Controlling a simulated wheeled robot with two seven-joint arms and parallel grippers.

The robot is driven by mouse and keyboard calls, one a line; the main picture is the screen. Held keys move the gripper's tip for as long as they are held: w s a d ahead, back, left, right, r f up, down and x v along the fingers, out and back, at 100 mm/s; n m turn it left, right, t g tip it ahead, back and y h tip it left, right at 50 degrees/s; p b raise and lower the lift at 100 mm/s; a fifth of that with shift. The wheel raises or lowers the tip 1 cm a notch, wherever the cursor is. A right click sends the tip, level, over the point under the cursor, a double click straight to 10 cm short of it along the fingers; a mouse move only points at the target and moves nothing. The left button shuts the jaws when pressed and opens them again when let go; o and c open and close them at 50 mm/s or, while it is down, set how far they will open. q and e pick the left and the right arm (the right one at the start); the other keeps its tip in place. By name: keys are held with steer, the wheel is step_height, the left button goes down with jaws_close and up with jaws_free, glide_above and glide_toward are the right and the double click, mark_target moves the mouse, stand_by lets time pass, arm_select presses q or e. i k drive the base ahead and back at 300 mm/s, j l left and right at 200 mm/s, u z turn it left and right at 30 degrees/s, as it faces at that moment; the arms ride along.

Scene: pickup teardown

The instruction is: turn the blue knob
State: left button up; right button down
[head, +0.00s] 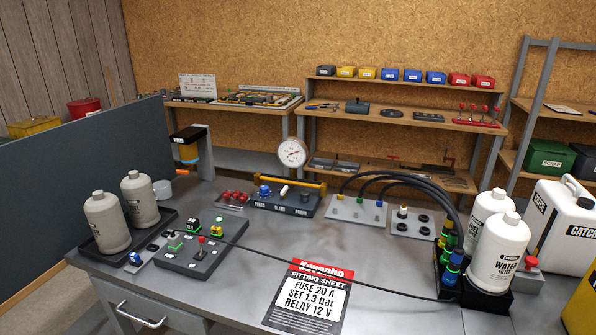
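A blue knob (264,191) stands on a dark grey control box (287,203) near the middle of the bench. The box has a white lever (284,190) and another control beside the knob, and labels along its front that are too small to read surely. Another small blue part (135,258) sits on a grey plate at the left front. Neither of my grippers shows in this view.
A gauge (292,152) stands behind the control box. Dark hoses (400,182) arch to the right towards white bottles (497,252). A grey box with a red lever (202,248) is front left. A fitting sheet (308,296) lies at the front.

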mark_target(264, 191)
steer(key=i+j, duration=0.15)
steer(key=j, duration=0.2)
steer(key=i+j+z, duration=0.1)
steer(key=j, duration=0.25)
steer(key=i+j, duration=0.25)
